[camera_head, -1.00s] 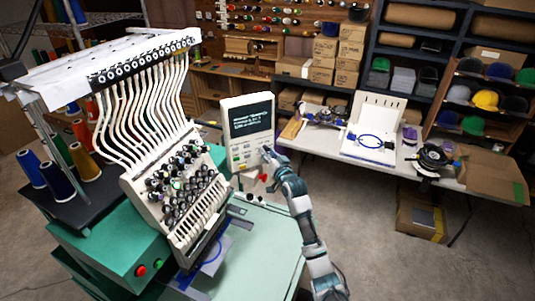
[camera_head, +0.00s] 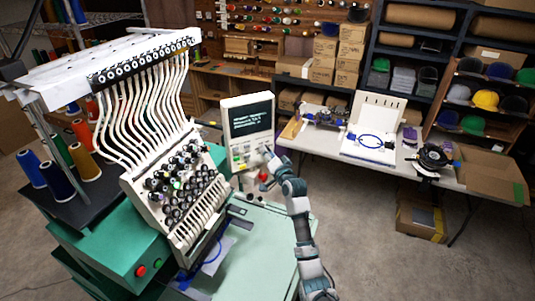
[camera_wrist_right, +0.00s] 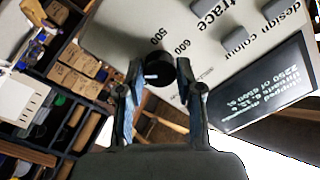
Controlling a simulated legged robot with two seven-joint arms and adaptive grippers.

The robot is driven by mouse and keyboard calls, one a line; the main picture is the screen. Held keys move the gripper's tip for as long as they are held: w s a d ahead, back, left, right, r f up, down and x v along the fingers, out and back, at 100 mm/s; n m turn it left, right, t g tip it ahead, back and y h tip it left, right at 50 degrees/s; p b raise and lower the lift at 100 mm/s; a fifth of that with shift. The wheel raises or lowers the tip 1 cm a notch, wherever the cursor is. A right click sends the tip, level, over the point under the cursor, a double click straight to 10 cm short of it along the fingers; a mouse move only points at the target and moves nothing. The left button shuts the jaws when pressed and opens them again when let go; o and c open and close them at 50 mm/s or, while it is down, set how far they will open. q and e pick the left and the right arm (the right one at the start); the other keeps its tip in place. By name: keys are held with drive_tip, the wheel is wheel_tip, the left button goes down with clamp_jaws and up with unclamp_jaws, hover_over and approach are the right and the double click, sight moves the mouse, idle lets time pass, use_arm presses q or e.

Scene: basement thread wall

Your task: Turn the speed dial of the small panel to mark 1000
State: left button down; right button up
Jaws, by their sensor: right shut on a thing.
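The small panel (camera_head: 262,100) is a pale box with a dark screen, standing right of the embroidery machine in the head view. In the right wrist view, its face (camera_wrist_right: 120,32) shows the printed marks 500 and 600 and the word "trace". The black speed dial (camera_wrist_right: 158,70) sits between the fingertips of my right gripper (camera_wrist_right: 159,82), which is shut on it. A short white line shows on the dial; which mark it points to I cannot tell. In the head view my right gripper (camera_head: 263,161) is at the panel's lower right and hides the dial. My left gripper is not in view.
The embroidery machine (camera_head: 175,190) with its needle heads stands close left of the panel. A green table top (camera_head: 262,232) lies below. A white table (camera_head: 320,141) with hoops and a cap frame stands behind right. Open floor lies at the right.

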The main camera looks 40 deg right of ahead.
drive_tip(key=o, duration=1.2)
drive_tip(key=shift+d, duration=0.1)
drive_tip(key=shift+c, duration=0.2)
drive_tip(key=v, duration=1.2)
drive_tip(key=shift+d, duration=0.1)
